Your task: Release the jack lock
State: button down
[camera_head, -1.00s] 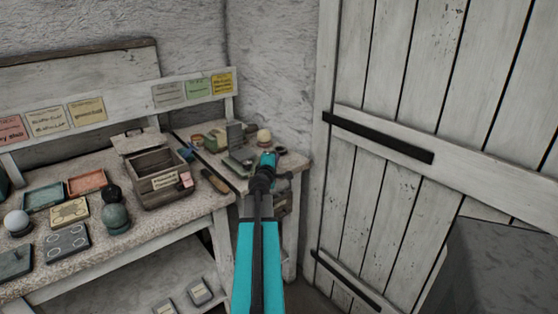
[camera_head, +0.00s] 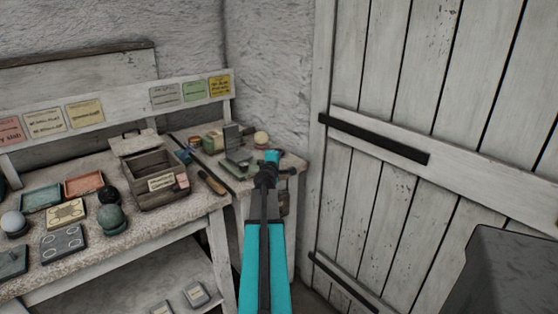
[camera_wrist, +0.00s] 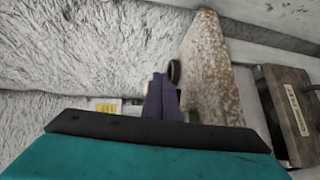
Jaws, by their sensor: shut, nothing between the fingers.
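I cannot pick out the jack lock for certain in either view. A green device (camera_head: 237,164) with a grey upright plate (camera_head: 232,137) sits on the small corner table (camera_head: 292,163). My teal and black arm reaches toward the right of this table in the head view, and its end hides part of the table front. In the wrist view my gripper (camera_wrist: 163,82) shows as dark, narrow fingers close together, empty. A small dark round part (camera_wrist: 174,72) shows just beside the fingertips; I cannot tell what it belongs to.
A wooden box (camera_head: 151,181) with a label stands on the left bench, near a dark green sphere (camera_head: 111,217) and a white sphere (camera_head: 13,224). A pale sphere (camera_head: 261,138) is at the corner table's back. A plank door (camera_head: 390,195) stands to the right.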

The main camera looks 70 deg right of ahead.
jog(key=shift+w+d, duration=0.1)
jog(key=shift+d, duration=0.55)
jog(key=shift+a, duration=0.15)
dwell(0.9)
jog(key=shift+a, duration=0.15)
jog(key=shift+s+a+r, duration=0.2)
jog(key=shift+s+a, duration=0.55)
jog(key=s+a+r+p, duration=0.1)
jog(key=s+a, duration=0.7)
jog(key=shift+r, duration=0.4)
jog(key=shift+s, duration=0.1)
